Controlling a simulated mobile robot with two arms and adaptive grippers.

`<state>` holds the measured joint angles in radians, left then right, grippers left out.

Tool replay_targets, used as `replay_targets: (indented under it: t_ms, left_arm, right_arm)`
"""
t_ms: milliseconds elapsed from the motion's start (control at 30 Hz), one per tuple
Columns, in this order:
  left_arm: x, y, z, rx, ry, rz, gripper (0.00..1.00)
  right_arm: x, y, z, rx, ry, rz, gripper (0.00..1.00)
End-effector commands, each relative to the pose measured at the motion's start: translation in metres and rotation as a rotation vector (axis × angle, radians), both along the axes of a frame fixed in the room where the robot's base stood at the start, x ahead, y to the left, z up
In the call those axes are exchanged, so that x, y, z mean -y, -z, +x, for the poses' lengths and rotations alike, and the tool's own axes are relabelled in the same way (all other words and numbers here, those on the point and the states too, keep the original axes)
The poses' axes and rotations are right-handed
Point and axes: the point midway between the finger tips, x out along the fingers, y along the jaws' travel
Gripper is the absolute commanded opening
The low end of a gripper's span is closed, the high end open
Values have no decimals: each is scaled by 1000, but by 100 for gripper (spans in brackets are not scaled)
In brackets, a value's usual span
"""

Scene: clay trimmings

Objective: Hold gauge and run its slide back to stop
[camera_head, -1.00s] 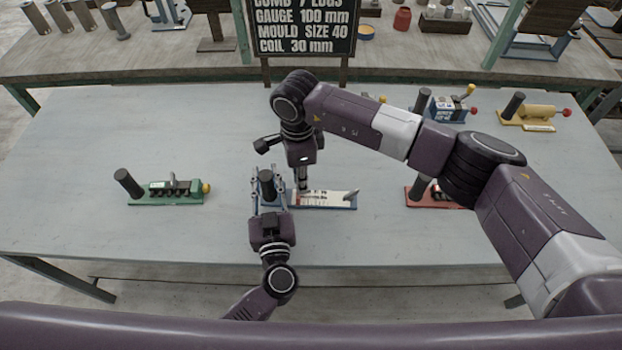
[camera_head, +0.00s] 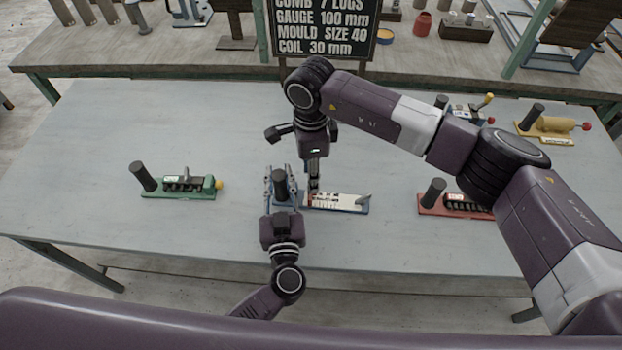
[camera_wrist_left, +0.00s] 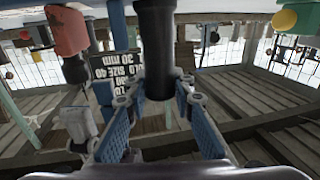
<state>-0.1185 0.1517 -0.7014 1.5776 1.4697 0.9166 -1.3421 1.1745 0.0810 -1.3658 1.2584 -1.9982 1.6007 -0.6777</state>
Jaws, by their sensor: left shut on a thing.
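The gauge (camera_head: 350,203) has a blue base, a pale scale plate and a dark upright handle (camera_head: 280,187) at its left end. It lies on the grey-blue table. My left gripper (camera_head: 282,182) comes from the near side and is shut on the handle. In the left wrist view the dark handle (camera_wrist_left: 157,50) stands between the blue finger pads. My right gripper (camera_head: 314,192) points down at the left part of the scale plate, just right of the handle. Its fingertips are small and partly hidden, so the slide and any grip on it cannot be made out.
A green device (camera_head: 180,188) stands at left, a red one (camera_head: 455,204) at right. A yellow device (camera_head: 550,126) and a blue one (camera_head: 470,110) are at the back right. A dark sign (camera_head: 322,30) stands behind.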

Motion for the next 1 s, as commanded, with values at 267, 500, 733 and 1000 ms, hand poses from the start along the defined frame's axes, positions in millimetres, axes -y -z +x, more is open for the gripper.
replay_targets:
  t_ms: [267, 500, 733, 1000]
  left_arm:
    - [-1, 0, 0, 1, -2, 1, 0]
    - [-1, 0, 0, 1, -2, 1, 0]
    - [-1, 0, 0, 1, -2, 1, 0]
    - [-1, 0, 0, 1, -2, 1, 30]
  right_arm:
    - [1, -61, 1, 4, -1, 1, 34]
    - [0, -87, 0, 1, 0, 0, 34]
    - [0, -90, 0, 0, 0, 1, 34]
    - [0, -90, 0, 0, 0, 1, 34]
